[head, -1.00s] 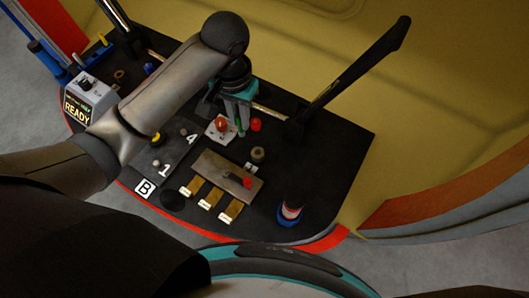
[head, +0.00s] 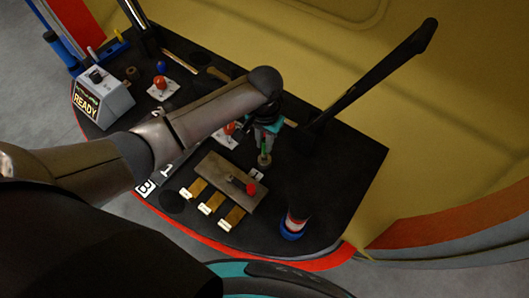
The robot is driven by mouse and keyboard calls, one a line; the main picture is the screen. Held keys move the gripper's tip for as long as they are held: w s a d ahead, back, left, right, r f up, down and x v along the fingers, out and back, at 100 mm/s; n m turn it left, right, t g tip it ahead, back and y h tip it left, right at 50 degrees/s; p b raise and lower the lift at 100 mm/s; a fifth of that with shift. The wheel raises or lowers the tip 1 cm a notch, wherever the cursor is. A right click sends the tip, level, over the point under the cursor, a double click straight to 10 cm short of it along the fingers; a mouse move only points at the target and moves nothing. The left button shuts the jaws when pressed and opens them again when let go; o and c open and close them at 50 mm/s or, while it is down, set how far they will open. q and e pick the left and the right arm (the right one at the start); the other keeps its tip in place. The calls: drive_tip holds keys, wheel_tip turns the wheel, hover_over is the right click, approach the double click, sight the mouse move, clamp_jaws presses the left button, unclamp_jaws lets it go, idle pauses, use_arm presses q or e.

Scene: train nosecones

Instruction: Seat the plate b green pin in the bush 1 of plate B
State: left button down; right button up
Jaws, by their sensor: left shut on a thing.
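My left gripper (head: 266,130) is shut on the slim green pin (head: 264,146) and holds it pointing down. The pin's lower end is at a small tan ring (head: 264,160) on the dark table; I cannot tell whether it touches or enters the ring. Plate B is marked by a white B label (head: 145,188) and a white 1 (head: 166,171). My left arm crosses over most of that plate, and bush 1 is hidden beneath it. My right gripper is not in view.
A tan block (head: 228,178) with a red piece (head: 251,189) lies mid-table, with several yellow tabs before it. A red-white-blue cup (head: 293,225) stands near the front right. A black bar (head: 375,70) rises at the back right. A READY box (head: 103,98) stands left.

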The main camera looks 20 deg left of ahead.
use_arm(q)
wheel_tip(320, 180, down, 4)
drive_tip(key=shift+f+b, duration=0.1)
drive_tip(key=shift+b, duration=0.7)
drive_tip(key=shift+f, duration=0.15)
drive_tip(key=shift+f, duration=0.15)
drive_tip(key=c, duration=0.8)
unclamp_jaws()
wheel_tip(320, 180, up, 12)
drive_tip(key=p, duration=0.4)
drive_tip(key=shift+r, duration=0.2)
drive_tip(key=shift+f, duration=0.1)
